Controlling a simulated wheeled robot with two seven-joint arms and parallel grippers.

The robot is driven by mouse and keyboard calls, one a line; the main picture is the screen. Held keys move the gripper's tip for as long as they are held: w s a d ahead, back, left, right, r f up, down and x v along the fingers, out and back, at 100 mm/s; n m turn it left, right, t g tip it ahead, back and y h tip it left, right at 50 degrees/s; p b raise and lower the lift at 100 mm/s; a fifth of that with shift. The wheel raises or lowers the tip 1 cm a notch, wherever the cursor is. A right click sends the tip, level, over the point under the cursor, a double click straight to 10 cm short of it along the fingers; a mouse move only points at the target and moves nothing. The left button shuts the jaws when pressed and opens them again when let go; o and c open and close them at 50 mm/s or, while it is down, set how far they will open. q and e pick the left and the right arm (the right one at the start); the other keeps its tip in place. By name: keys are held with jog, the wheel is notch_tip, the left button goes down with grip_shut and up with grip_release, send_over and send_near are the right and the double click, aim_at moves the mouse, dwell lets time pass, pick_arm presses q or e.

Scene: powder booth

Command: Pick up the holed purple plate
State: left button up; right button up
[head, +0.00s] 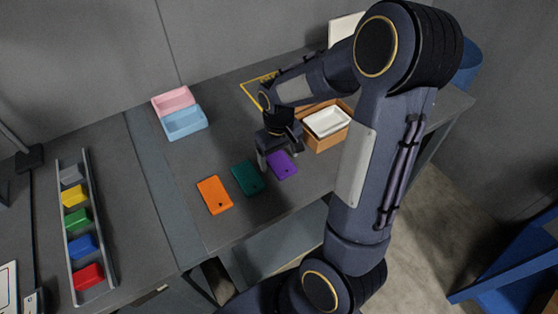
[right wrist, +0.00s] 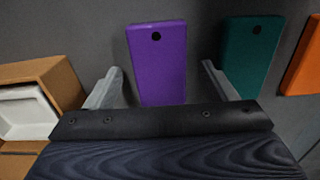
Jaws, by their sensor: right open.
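The holed purple plate (head: 283,165) lies flat on the grey table, at the right end of a row of three plates. In the right wrist view the purple plate (right wrist: 157,65) shows its dark hole near the far end. My right gripper (head: 278,160) is open above the near end of the purple plate. In the right wrist view its two fingers (right wrist: 160,82) stand apart, one on each side of the plate, and do not visibly touch it. The right finger is close to the teal plate (right wrist: 250,52). My left gripper is not in view.
The teal plate (head: 247,178) and an orange plate (head: 214,195) lie left of the purple one. A wooden box (head: 322,143) holding a white tray (head: 327,121) stands to the right. Pink (head: 173,100) and blue (head: 184,122) bins stand at the back left. A rack (head: 103,270) of coloured blocks is far left.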

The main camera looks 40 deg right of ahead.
jog(key=shift+f, duration=0.3)
jog(key=c, duration=1.1)
jog(key=shift+c, duration=0.5)
jog(key=shift+r, duration=0.15)
